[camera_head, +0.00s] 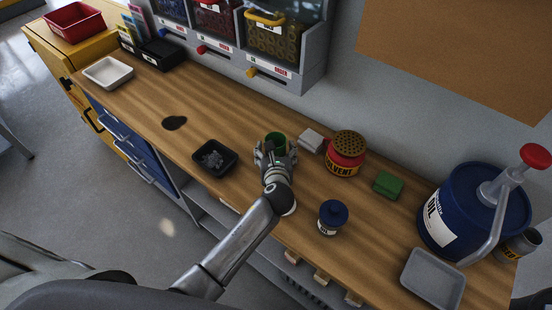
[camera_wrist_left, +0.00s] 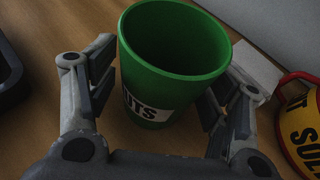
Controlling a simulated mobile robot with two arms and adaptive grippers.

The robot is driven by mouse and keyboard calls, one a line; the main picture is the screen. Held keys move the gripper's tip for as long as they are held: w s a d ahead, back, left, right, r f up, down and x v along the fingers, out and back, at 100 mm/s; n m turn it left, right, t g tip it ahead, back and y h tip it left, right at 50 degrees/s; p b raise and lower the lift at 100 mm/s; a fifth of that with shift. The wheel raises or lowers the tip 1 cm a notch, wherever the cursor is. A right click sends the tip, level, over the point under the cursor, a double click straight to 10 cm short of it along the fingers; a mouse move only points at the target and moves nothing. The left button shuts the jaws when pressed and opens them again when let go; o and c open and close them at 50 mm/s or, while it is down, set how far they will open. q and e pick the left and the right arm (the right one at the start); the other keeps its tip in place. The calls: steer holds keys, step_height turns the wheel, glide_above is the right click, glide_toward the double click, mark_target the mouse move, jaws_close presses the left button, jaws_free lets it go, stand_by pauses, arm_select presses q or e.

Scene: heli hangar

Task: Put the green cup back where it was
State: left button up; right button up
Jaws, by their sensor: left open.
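The green cup (camera_head: 276,137) stands upright on the wooden workbench (camera_head: 228,124), partly hidden behind my left gripper (camera_head: 273,153) in the head view. In the left wrist view the green cup (camera_wrist_left: 172,62) is empty as far as I can see and has a white label ending in "UTS". My left gripper is open, with one finger on each side of the cup. A gap shows at the left finger; whether the right finger touches is unclear. My right gripper is not in view.
A dark round spot (camera_head: 174,123) lies on clear bench to the left. Bins (camera_head: 272,42) stand behind.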

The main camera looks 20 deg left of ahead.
arm_select(q)
steer(key=v, duration=1.1)
steer(key=shift+s, duration=0.3)
steer(key=shift+s+d+r, duration=0.1)
steer(key=shift+s+d, duration=0.05)
steer(key=shift+s, duration=0.05)
